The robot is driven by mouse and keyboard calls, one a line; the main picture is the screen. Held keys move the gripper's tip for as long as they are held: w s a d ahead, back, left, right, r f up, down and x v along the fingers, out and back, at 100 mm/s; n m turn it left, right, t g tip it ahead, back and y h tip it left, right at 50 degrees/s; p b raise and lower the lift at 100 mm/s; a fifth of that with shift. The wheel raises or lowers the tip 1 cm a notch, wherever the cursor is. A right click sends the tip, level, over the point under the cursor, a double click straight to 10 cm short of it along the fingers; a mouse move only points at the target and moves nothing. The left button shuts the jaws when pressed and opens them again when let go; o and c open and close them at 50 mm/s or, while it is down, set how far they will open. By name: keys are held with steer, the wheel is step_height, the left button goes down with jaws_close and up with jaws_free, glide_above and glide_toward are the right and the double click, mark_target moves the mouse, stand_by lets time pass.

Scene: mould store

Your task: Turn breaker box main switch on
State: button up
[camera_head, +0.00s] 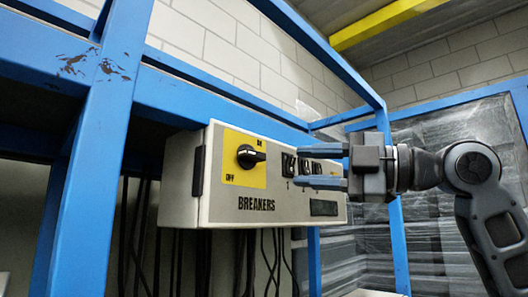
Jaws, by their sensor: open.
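The breaker box (222,212), a pale case lettered BREAKERS, is mounted at the blue frame. Its black rotary main switch (248,156) sits on a yellow plate (243,178) at the left of the front face. ON is printed at the plate's top, OFF at its lower left. The switch's handle points to the right, not squarely at either label. My gripper (302,167) is open and empty to the right of the switch, its two blue fingers one above the other, pointing left. The fingers partly hide the row of small breakers (289,166). Contact with the box cannot be told.
Blue frame posts and rails (98,170) stand left of and above the box. Dark cables (247,262) hang below it. A stack of grey wrapped material (352,240) stands behind my arm at the right. The space directly before the switch looks clear.

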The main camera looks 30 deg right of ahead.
mark_target(258, 155)
steer(key=w+a, duration=0.1)
steer(key=a, duration=0.1)
steer(key=w+a+r+n+p, duration=0.1)
steer(key=w+a, duration=0.1)
steer(key=w+a+r+n+g+p, duration=0.1)
steer(key=a, duration=0.1)
steer(key=shift+w+r+h, duration=0.25)
steer(key=shift+w+h, duration=0.05)
stand_by(0.3)
jaws_close()
